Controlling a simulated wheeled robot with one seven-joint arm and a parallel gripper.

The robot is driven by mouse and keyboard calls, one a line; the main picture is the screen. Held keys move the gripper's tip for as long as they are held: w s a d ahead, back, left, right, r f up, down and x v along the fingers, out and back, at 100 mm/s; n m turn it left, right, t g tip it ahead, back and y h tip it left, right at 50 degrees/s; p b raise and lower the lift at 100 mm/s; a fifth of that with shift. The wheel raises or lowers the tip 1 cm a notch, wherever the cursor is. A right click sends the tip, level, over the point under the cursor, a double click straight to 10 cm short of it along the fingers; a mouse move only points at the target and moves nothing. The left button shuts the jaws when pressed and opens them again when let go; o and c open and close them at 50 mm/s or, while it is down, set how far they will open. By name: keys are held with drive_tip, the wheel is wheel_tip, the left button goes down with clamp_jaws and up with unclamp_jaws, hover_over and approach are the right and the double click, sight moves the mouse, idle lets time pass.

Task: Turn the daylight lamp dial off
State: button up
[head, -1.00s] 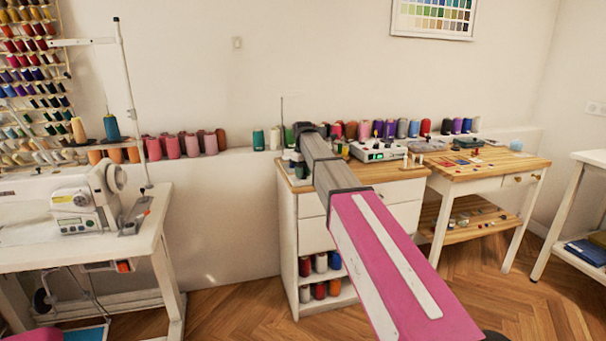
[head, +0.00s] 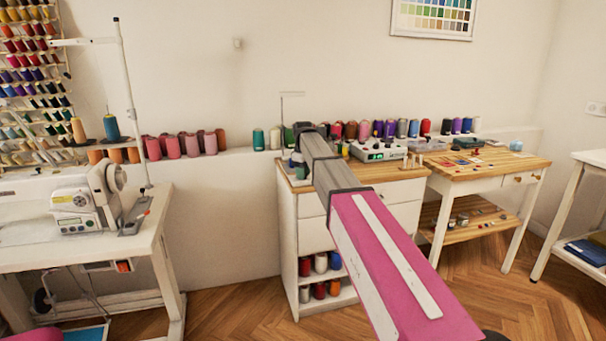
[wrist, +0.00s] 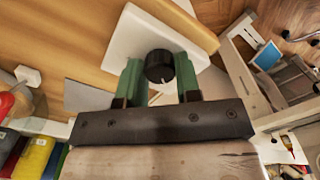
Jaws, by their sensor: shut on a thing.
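In the wrist view, a round black dial (wrist: 159,66) stands on a white block-like base (wrist: 150,38) on a wooden top. My gripper (wrist: 158,75) has its green fingers on either side of the dial and is shut on it. In the head view, my gripper is hidden behind my arm at the left end of the wooden-topped cabinet. A thin post with a pale horizontal bar (head: 292,94) rises behind my arm there; it looks like the lamp. The dial's marking cannot be made out.
The wooden-topped cabinet (head: 405,174) carries a white device (head: 378,151) with a green display, right of my arm. Thread spools (head: 350,130) line the ledge behind. A sewing machine table (head: 120,240) stands left. Bare floor (head: 235,305) lies between.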

drive_tip(key=o, duration=0.9)
wheel_tip(320, 180, up, 11)
drive_tip(key=shift+f, duration=0.1)
